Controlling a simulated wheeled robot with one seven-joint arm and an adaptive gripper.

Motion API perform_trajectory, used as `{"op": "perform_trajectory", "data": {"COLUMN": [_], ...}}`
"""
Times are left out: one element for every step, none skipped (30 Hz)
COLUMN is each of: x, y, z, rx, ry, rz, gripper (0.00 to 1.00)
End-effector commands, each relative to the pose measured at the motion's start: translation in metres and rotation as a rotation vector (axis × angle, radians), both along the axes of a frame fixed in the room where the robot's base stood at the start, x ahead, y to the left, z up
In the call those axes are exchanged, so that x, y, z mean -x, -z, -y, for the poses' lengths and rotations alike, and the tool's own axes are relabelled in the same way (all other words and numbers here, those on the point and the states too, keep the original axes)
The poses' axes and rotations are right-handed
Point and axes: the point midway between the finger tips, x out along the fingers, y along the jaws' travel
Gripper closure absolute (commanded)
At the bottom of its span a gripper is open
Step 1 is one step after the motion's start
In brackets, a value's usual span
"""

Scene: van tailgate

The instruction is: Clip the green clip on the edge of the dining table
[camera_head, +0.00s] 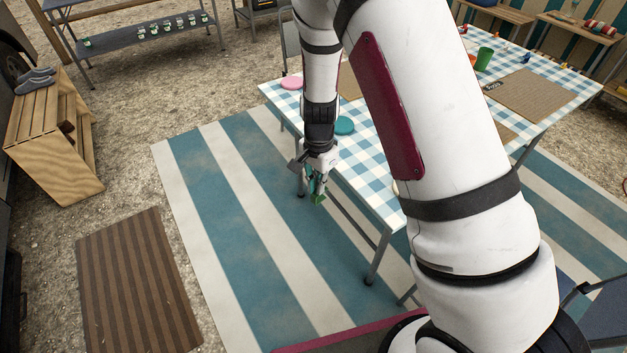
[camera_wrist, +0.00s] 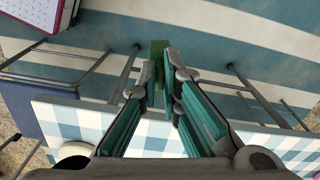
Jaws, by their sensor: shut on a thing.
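The dining table (camera_head: 372,168) has a blue and white checked top. In the wrist view, its near edge (camera_wrist: 80,118) runs across the picture behind my fingers. My gripper (camera_head: 316,187) is beside the table's left long edge in the head view, pointing down. It is shut on the green clip (camera_head: 319,198), which sticks out at the fingertips. In the wrist view the clip (camera_wrist: 158,49) shows between the fingertips of my gripper (camera_wrist: 160,82), seen against the striped rug beyond the table edge. The clip looks apart from the edge, but its height against the tabletop is unclear.
A pink disc (camera_head: 291,83) and a teal disc (camera_head: 345,125) lie on the table near my arm. A green cup (camera_head: 484,59) and brown placemat (camera_head: 530,93) are farther right. A striped rug (camera_head: 250,215) lies below. A wooden crate (camera_head: 55,150) stands left.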

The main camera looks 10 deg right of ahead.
Motion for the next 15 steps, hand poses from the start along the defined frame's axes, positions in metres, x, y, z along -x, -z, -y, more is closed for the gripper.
{"op": "perform_trajectory", "data": {"x": [-0.0052, -0.0065, -0.0083, -0.0094, -0.0101, -0.011, -0.0116, -0.012, -0.0124, -0.0127, -0.013, -0.0134, -0.0139, -0.0143, -0.0149], "y": [-0.001, -0.0022, -0.0036, -0.0046, -0.0055, -0.0065, -0.007, -0.0072, -0.0072, -0.007, -0.0066, -0.0058, -0.0051, -0.0042, -0.003], "z": [-0.0037, -0.0049, -0.0061, -0.0068, -0.0076, -0.0082, -0.0084, -0.0083, -0.0078, -0.0073, -0.0064, -0.0051, -0.0038, -0.0025, -0.0005], "rx": [0.0, 0.001, 0.001, 0.001, 0.001, 0.002, 0.003, 0.003, 0.003, 0.003, 0.003, 0.003, 0.003, 0.003, 0.003], "ry": [0.05, 0.08, 0.113, 0.134, 0.152, 0.169, 0.18, 0.186, 0.193, 0.196, 0.197, 0.197, 0.197, 0.197, 0.197], "rz": [0.001, 0.0, 0.0, -0.001, -0.001, -0.002, -0.001, -0.001, -0.001, -0.001, -0.001, -0.001, -0.001, -0.001, -0.001], "gripper": [1.0, 1.0, 1.0, 1.0, 1.0, 1.0, 1.0, 1.0, 1.0, 1.0, 1.0, 1.0, 1.0, 1.0, 1.0]}}
